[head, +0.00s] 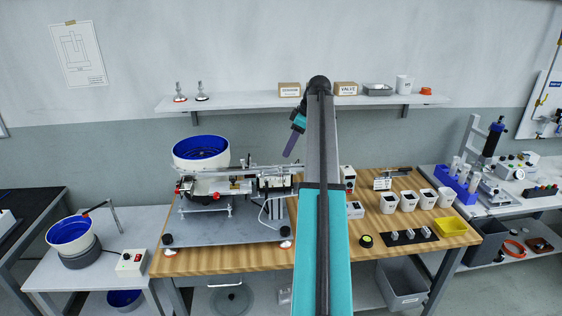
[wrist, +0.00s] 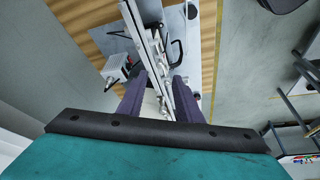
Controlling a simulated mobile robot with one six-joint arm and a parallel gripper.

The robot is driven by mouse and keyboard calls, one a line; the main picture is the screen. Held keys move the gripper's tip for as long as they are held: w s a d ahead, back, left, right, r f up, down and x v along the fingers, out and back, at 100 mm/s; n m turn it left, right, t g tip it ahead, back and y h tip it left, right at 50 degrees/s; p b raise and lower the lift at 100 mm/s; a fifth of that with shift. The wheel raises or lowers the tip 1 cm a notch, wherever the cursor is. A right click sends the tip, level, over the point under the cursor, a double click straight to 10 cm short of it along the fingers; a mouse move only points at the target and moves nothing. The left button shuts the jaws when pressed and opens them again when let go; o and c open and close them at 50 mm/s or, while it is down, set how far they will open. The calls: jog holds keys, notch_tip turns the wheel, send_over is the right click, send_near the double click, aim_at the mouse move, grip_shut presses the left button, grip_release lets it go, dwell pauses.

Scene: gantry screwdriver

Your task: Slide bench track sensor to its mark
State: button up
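The bench track (head: 225,171) is a metal rail on the apparatus at the left of the wooden bench. In the wrist view the rail (wrist: 150,45) runs from the top edge down between my fingers. I cannot make out for certain which small part is the sensor, and I cannot pick out its mark. My gripper (head: 288,155) hangs above the right end of the apparatus, beside my own arm. In the wrist view my gripper (wrist: 159,77) has its two purple fingers apart with the rail seen between them; I cannot tell how far above it they are. No object is visibly held.
A blue-lined bowl (head: 201,150) stands behind the track. A black-and-white box (head: 348,178), several white bins (head: 408,201) and a yellow tray (head: 450,227) stand to the right. A shelf (head: 240,103) runs along the wall. My arm hides the bench middle.

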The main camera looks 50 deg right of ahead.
aim_at(280, 171)
jog(key=p+x, duration=0.2)
jog(key=x, duration=0.5)
jog(key=shift+f, duration=0.15)
grip_shut()
